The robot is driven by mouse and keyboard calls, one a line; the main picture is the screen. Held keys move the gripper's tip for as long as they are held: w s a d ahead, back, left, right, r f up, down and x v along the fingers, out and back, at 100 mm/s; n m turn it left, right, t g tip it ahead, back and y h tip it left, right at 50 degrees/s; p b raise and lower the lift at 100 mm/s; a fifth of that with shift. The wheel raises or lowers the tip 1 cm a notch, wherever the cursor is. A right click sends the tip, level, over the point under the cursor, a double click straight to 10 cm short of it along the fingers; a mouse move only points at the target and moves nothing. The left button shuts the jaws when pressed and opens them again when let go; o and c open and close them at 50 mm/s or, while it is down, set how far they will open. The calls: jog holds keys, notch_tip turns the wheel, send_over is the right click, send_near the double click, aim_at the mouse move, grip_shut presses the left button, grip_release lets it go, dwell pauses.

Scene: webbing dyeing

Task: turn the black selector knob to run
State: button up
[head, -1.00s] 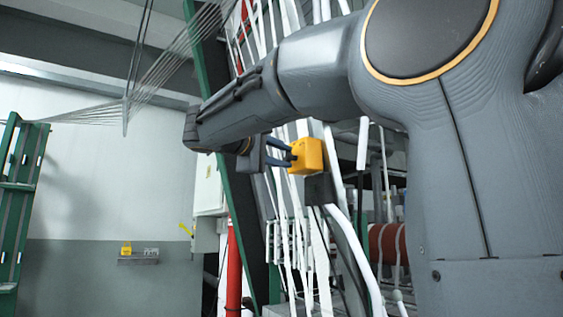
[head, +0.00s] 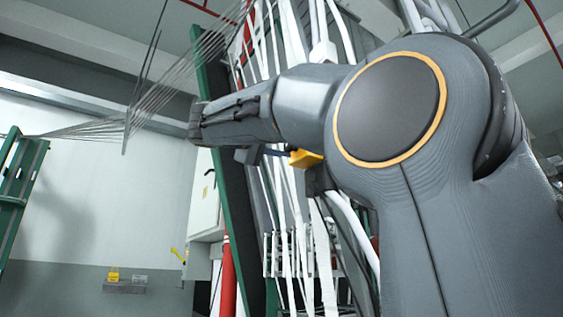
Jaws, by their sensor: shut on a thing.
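A yellow control box (head: 306,159) stands among the white webbing straps near the middle of the head view, its upper part covered by my arm. My gripper (head: 286,153), with dark blue fingers, reaches from the left to the box's left face. The fingers are shut on the black selector knob there. The knob itself is hidden by the fingers and the arm, so its setting cannot be read.
Many white straps (head: 299,215) hang behind the arm, beside a green frame post (head: 213,105). A red pipe (head: 228,275) and a pale cabinet (head: 203,200) stand left. A small wall shelf (head: 124,287) is at the lower left.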

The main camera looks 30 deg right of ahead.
jog(key=shift+w+f+m+g+h+b, duration=0.15)
jog(key=shift+m+g+h+b, duration=0.2)
jog(key=shift+m+b, duration=0.6)
jog(key=shift+b, duration=0.4)
jog(key=shift+m+h+b, duration=0.25)
jog(key=shift+b, duration=0.15)
jog(key=o, duration=1)
jog(key=shift+b+v, duration=0.35)
jog(key=shift+v, duration=3.6)
